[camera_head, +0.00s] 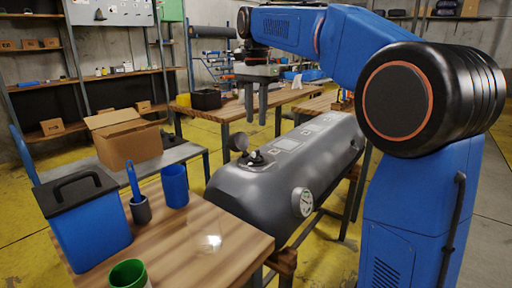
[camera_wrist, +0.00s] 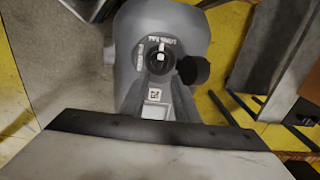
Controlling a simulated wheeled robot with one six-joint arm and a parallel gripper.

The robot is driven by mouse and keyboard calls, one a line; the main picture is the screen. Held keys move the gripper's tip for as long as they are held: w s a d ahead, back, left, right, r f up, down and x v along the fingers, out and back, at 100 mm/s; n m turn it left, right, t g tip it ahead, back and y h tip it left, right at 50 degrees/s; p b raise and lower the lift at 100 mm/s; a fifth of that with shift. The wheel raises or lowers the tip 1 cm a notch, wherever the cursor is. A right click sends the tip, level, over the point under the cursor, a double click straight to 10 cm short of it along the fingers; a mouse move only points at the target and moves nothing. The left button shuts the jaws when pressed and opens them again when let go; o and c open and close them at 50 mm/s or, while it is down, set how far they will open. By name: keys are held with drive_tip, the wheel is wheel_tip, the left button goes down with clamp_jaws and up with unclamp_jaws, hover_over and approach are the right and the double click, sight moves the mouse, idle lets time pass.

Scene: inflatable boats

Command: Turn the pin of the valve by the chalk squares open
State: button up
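The grey inflatable tube (camera_head: 235,185) lies on a stand, its near end towards me. The valve (camera_head: 257,158) sits on top near that end, its dark cap (camera_head: 238,142) flipped aside. Pale chalk squares (camera_head: 287,145) lie just behind it. In the wrist view the valve (camera_wrist: 160,63) has a small light pin in its middle, lettering around it and the cap (camera_wrist: 194,70) at its right. A chalk square (camera_wrist: 154,94) shows below it. My gripper (camera_head: 263,125) points down above the tube, open and empty, apart from the valve. The pin's exact setting is too small to tell.
The near wooden table (camera_head: 205,240) holds a blue lidded bin (camera_head: 88,225), blue cups and a green cup (camera_head: 130,273). A cardboard box (camera_head: 125,138) stands behind. The space around the valve's top looks clear.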

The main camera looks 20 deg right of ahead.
sight(256, 151)
wheel_tip(256, 151, down, 11)
drive_tip(key=shift+r, duration=0.15)
drive_tip(key=shift+c, duration=0.7)
clamp_jaws()
